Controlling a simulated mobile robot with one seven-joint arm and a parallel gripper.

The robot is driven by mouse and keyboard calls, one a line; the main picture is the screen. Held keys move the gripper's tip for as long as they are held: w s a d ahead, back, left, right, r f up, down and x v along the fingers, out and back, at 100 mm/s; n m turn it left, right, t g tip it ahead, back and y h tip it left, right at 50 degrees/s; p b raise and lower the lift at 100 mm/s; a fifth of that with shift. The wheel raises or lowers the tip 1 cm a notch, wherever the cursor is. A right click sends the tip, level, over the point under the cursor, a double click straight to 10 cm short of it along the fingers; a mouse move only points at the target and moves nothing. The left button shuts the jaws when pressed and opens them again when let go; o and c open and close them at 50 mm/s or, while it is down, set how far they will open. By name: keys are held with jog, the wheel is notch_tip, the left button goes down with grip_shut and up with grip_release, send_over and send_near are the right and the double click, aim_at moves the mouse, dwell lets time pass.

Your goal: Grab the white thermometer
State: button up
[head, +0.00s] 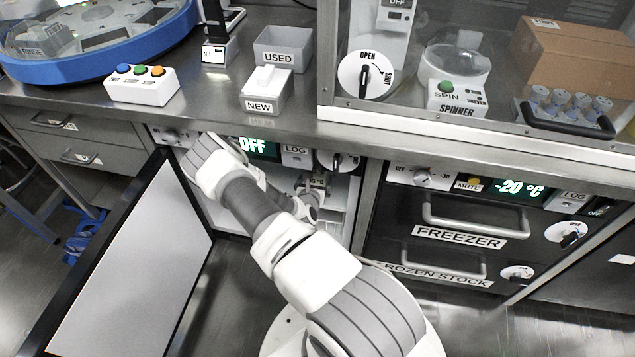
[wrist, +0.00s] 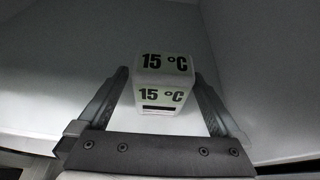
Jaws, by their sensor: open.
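The white thermometer (wrist: 163,82) is a small box marked "15 °C" on its top and front faces. It stands inside a white-walled compartment. My gripper (wrist: 161,76) is open, with one finger on each side of the thermometer in the wrist view. A gap shows at each side, and I cannot tell how far the fingers reach along it. In the head view the thermometer (head: 318,180) is small and partly hidden, just beyond my gripper (head: 308,192), inside the open cabinet under the counter.
The cabinet's open door (head: 135,265) stands to the left of my arm. The counter edge (head: 270,125) runs above the opening. Freezer drawers (head: 450,230) are shut at the right. White walls (wrist: 250,60) close in around my gripper.

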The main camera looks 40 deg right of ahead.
jog(key=shift+b+x, duration=0.7)
jog(key=shift+x, duration=1.25)
jog(key=shift+s, duration=0.15)
jog(key=c, duration=1.3)
